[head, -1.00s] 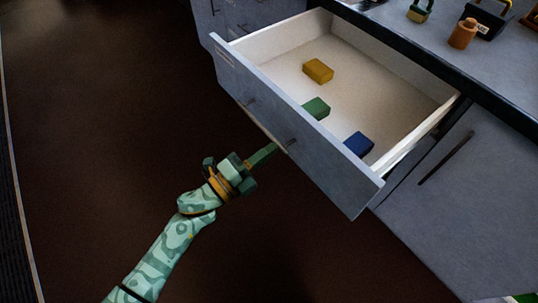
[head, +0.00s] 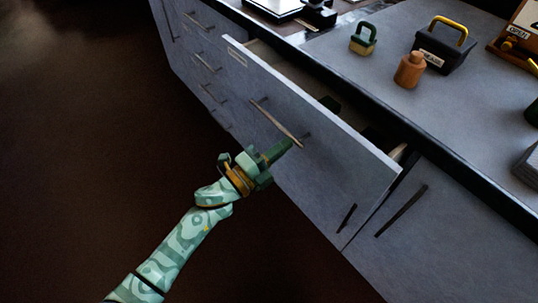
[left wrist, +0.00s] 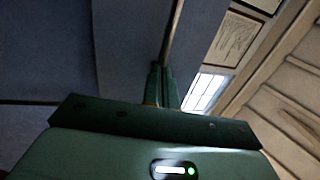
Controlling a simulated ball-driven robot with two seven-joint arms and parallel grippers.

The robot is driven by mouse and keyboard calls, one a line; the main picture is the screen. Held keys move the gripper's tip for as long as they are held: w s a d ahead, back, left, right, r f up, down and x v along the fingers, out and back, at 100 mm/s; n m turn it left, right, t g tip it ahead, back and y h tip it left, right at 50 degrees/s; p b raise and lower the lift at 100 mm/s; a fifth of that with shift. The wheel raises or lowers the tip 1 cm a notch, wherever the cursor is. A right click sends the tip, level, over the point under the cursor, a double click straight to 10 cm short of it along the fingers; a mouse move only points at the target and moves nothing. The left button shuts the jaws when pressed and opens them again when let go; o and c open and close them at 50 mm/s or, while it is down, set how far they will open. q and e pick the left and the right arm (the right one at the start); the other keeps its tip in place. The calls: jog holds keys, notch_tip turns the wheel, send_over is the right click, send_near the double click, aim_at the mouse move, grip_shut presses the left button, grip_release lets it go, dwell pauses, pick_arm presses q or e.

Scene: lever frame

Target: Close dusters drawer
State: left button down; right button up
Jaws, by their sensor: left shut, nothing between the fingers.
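The dusters drawer (head: 330,145) is a grey-fronted drawer under the counter, now only a little way out, with a narrow dark gap behind its front. Its bar handle (head: 272,122) runs along the front. My left gripper (head: 288,146) is shut and empty, its fingertips at the drawer front by the handle's right end. In the left wrist view, the shut fingers (left wrist: 162,88) point at the grey front, and the bar (left wrist: 174,35) shows just beyond the tips. Whether they touch it I cannot tell. The drawer's contents are mostly hidden. My right gripper is not in view.
A cabinet door (head: 440,235) lies right of the drawer. The dark floor at left is free.

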aim_at(305, 132)
pick_arm(q)
jog(key=b+x, duration=0.1)
jog(key=x, duration=0.2)
jog(key=f+b+x, duration=0.1)
jog(key=x, duration=0.2)
jog(key=f+b+x, duration=0.1)
jog(key=x, duration=0.2)
jog(key=shift+w+d, duration=0.1)
jog(key=shift+d, duration=0.05)
jog(key=shift+w+d, duration=0.15)
jog(key=shift+r, duration=0.3)
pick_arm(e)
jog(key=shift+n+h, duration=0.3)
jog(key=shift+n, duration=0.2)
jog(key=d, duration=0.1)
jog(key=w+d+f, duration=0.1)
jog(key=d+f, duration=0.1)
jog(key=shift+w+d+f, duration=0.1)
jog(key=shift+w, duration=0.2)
pick_arm(q)
jog(key=shift+r, duration=0.15)
